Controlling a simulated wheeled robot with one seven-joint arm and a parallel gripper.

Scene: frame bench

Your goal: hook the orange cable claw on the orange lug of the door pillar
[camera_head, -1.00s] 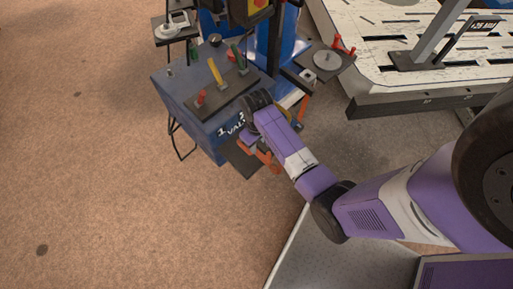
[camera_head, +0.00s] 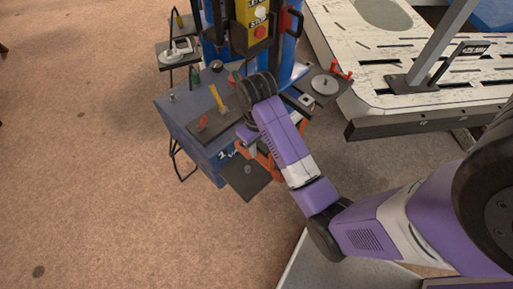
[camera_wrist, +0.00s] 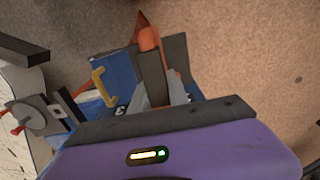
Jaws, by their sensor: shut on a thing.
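My gripper (camera_wrist: 164,75) points away from the wrist camera, its fingers close together around an orange piece (camera_wrist: 148,38), which I take for the cable claw. Its pointed orange tip shows beyond the fingers; its lower part is hidden between them. In the head view my gripper (camera_head: 249,142) is mostly hidden under my wrist, over the front right of a blue cabinet. Orange parts (camera_head: 266,160) show just below it; I cannot tell whether they belong to the claw. I cannot make out the orange lug. A grey post (camera_head: 443,45) on the bench may be the door pillar.
The blue cabinet (camera_head: 184,122) carries a tool board with yellow, red and green handles. A dark plate (camera_head: 246,181) juts out low in front. A blue column with a yellow control box (camera_head: 255,14) stands behind. The white slotted bench (camera_head: 365,98) is right. Carpet is clear at left.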

